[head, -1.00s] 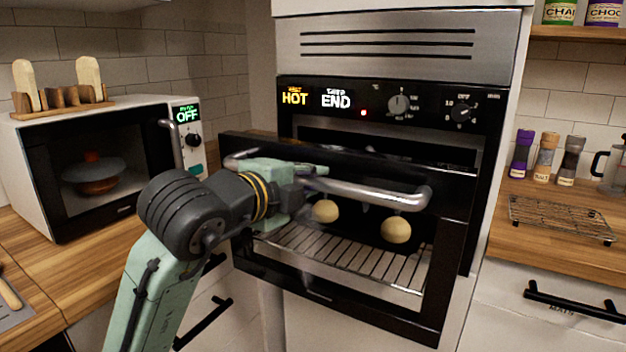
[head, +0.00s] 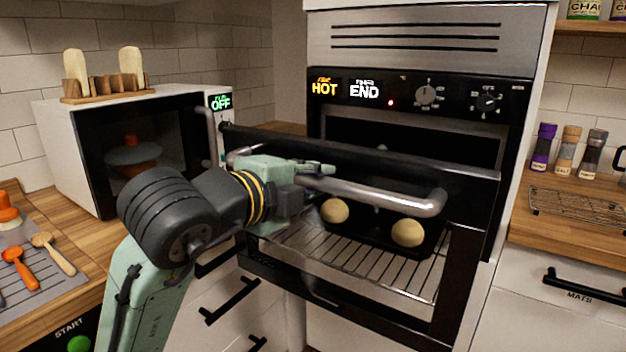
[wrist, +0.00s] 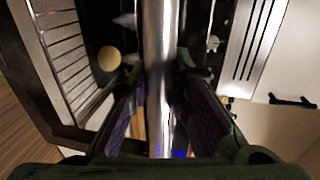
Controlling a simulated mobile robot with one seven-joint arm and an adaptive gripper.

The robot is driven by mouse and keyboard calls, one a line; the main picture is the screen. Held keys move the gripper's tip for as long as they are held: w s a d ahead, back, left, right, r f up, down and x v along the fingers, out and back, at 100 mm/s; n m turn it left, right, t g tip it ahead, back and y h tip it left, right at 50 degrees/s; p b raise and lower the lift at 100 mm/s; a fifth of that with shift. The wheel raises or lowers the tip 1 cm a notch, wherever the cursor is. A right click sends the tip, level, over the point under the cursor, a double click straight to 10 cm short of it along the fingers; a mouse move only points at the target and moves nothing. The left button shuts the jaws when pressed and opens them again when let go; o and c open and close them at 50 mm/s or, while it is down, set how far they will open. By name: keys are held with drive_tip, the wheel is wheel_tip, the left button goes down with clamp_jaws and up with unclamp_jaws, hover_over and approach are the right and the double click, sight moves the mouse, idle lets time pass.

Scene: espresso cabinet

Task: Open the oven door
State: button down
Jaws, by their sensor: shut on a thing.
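The oven (head: 425,55) is built into a tall cabinet, with a black control panel showing HOT and END. Its black-framed glass door (head: 462,285) is partly open, its top edge tilted out from the oven front. The silver bar handle (head: 385,200) runs across the door's top. My gripper (head: 318,175) is shut on the handle near its left part. In the wrist view the handle (wrist: 158,60) runs between the two fingers. The gripper's fingertips are partly hidden in the head view.
A microwave (head: 150,150) marked OFF stands left of the oven, with a wooden rack of bread on top. Utensils (head: 20,268) lie on a grey mat at the far left. A cooling rack (head: 575,204) and several spice jars (head: 568,150) stand on the right counter.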

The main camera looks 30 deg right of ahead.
drive_tip(key=c, duration=1.4)
unclamp_jaws()
drive_tip(key=shift+c, duration=0.2)
drive_tip(key=v, duration=1.2)
